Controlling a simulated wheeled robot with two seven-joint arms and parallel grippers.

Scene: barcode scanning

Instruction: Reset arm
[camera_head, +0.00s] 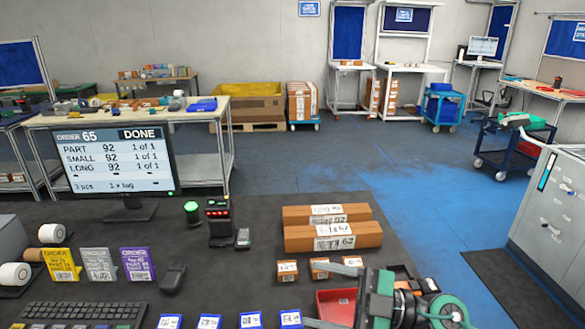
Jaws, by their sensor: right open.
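My right gripper (318,294) reaches in from the lower right, green and dark, with its two grey fingers spread apart. It is open over a red tray (337,303), with one finger near the small brown boxes (288,271) and the other near the front of the table. Nothing shows between the fingers. The arm and gripper hide part of the tray and some of the boxes. My left gripper is not in view.
Two long brown cartons (333,238) lie behind the small boxes. A monitor (115,160) reading "DONE" stands at the left. A scanner stand (219,220), order cards (100,263), a keyboard (85,314) and blue-edged labelled blocks (250,320) occupy the table. Dark mat (225,275) between them is bare.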

